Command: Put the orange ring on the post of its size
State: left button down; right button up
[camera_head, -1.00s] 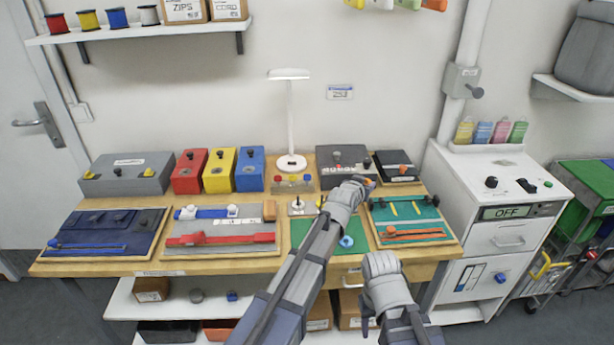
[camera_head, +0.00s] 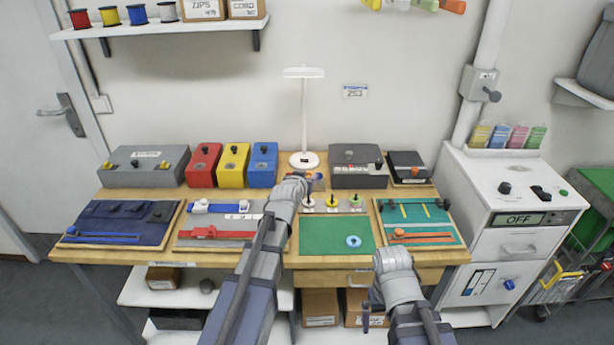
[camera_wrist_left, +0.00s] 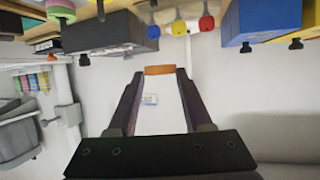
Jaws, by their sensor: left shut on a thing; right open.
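My left gripper (camera_head: 315,181) is shut on the orange ring (camera_wrist_left: 158,70), which shows edge-on between the fingertips in the left wrist view. The gripper is raised near the back of the table, left of the grey box. A row of three small posts (camera_head: 331,201) stands behind the green mat, just below and right of the gripper in the head view. A blue ring (camera_head: 353,241) lies on the green mat (camera_head: 320,236). My right gripper (camera_head: 366,318) is open and low in front of the table.
A lamp (camera_head: 304,158) and a grey box (camera_head: 359,168) stand behind the posts. Red, yellow and blue boxes (camera_head: 233,166) stand to the left. Boards with tools flank the mat, the right one teal (camera_head: 420,222). Most of the green mat is clear.

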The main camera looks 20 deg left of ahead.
pick_arm(q)
jog(key=shift+f, duration=0.15)
notch_tip(320, 180, down, 6)
jog(key=b, duration=0.6)
jog(key=shift+f+b, duration=0.9)
jog(key=shift+b, duration=0.1)
dwell(2.1)
grip_release()
dwell(0.7)
jog(key=shift+r, duration=0.2)
notch_tip(320, 180, up, 7)
jog(key=p, duration=0.7)
jog(key=shift+f, duration=0.15)
